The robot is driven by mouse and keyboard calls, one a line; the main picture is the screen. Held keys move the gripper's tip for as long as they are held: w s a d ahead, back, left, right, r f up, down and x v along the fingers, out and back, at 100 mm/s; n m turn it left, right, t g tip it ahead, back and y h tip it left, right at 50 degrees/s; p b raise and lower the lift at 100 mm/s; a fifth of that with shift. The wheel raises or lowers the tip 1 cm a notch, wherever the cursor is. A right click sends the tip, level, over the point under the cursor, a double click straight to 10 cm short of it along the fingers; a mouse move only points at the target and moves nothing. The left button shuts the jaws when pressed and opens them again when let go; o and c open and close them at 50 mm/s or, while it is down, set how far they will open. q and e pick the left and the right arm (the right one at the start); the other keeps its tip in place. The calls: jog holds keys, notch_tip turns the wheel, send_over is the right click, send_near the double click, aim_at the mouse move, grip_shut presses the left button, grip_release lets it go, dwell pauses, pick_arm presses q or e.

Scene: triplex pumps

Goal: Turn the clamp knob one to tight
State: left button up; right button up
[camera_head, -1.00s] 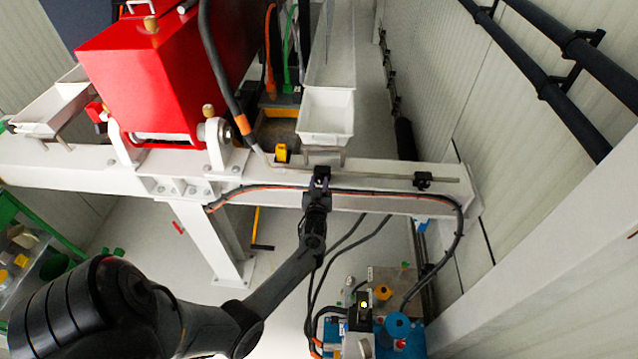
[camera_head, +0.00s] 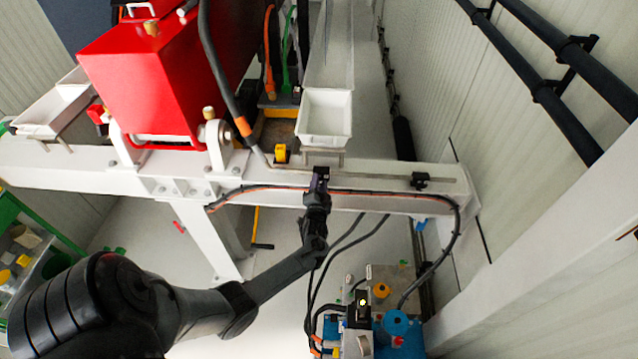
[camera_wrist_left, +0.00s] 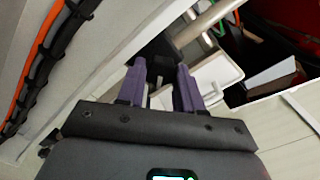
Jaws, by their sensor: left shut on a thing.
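My left gripper (camera_head: 319,180) is at the thin metal pipe (camera_head: 375,175) along the white beam's top edge. Its two purple fingers (camera_wrist_left: 160,85) show in the left wrist view, on either side of a dark clamp part (camera_wrist_left: 160,55) on the pipe. The gripper is shut on the clamp knob, which the fingers and wrist mostly hide, so its turn angle cannot be told. A second black clamp (camera_head: 419,180) sits on the pipe to the right, apart from the gripper. My right gripper is not in view.
The white beam (camera_head: 110,172) crosses the view, with a black and orange cable (camera_head: 260,187) along it. A red pump housing (camera_head: 140,80) stands at the left and a white tray (camera_head: 325,115) behind the pipe. Blue equipment (camera_head: 397,324) stands below right.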

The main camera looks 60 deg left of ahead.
pick_arm(q)
jog(key=shift+w+f+m+p, duration=0.1)
jog(key=shift+m+p, duration=0.65)
jog(key=shift+m, duration=3.05)
jog(key=o, duration=1)
jog(key=shift+o, duration=0.2)
jog(key=shift+f, duration=0.15)
jog(key=shift+f, duration=0.1)
jog(key=shift+d, duration=0.15)
